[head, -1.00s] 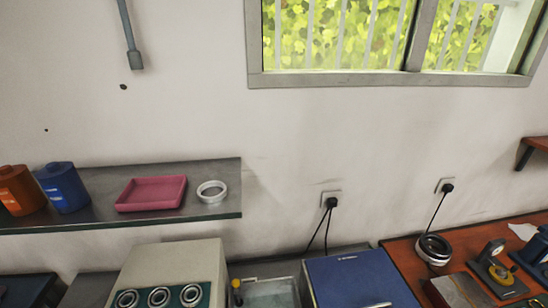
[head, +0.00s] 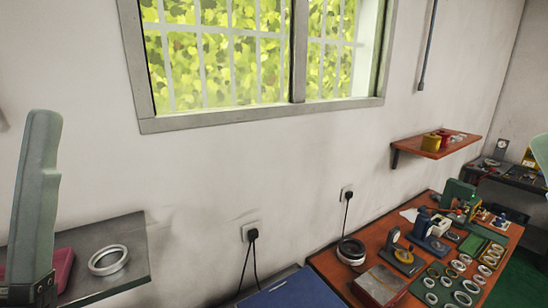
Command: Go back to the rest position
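A green part of my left arm (head: 36,200) stands upright at the left edge of the head view, in front of the steel shelf. A small pale green piece, probably of my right arm, shows at the right edge. I see no gripper fingers of either arm, so I cannot tell what the grippers hold. A silver bearing ring (head: 108,260) lies flat on the steel shelf (head: 125,232).
A pink tray (head: 64,268) is partly hidden behind my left arm. A blue lid (head: 295,291) is at the bottom. The orange-brown bench (head: 330,262) at right holds a ring stack (head: 351,250), several rings and instruments. A small wall shelf (head: 436,144) holds a yellow container.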

